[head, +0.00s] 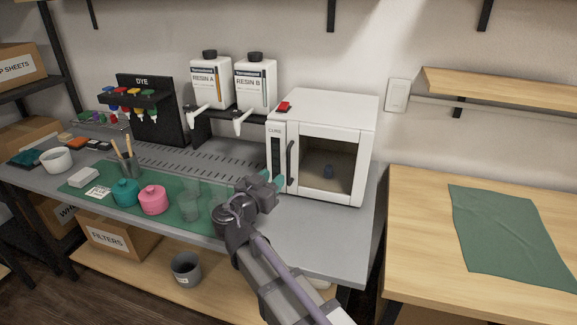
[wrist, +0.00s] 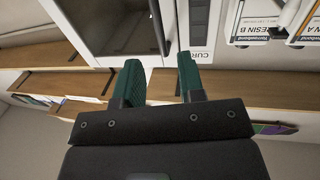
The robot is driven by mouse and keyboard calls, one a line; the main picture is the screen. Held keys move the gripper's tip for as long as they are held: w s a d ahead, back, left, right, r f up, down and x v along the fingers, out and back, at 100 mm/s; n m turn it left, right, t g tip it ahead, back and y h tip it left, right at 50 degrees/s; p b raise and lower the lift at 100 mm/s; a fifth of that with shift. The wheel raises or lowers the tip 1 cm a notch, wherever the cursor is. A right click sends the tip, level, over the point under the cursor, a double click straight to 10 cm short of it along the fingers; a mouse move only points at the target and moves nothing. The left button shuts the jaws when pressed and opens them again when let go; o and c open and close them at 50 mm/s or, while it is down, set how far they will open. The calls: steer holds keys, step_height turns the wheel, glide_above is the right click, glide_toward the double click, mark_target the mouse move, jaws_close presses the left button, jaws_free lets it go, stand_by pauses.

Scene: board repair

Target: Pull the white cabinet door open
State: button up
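The white cabinet (head: 335,108), marked CURE, stands at the right end of the grey bench. Its framed door (head: 327,165) has a dark window and looks closed. A black upright handle (head: 290,163) is on the door's left side. In the wrist view, which is upside down, the handle (wrist: 158,26) shows beyond the gap between my fingers, and the door (wrist: 108,28) is left of it. My gripper (head: 265,180) is in front of the cabinet, near the handle's lower end. In the wrist view its two green fingers (wrist: 161,72) are apart with nothing between them.
Two resin bottles (head: 211,83) stand on a black rack left of the cabinet. Clear cups (head: 190,205), a pink jar (head: 153,200) and a teal jar (head: 125,192) stand on the green mat. A wooden table (head: 420,225) with a green cloth (head: 510,235) is at right.

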mark_target(288, 164)
steer(key=x, duration=0.9)
steer(key=shift+w+d, duration=0.1)
steer(key=shift+c, duration=0.4)
jaws_close()
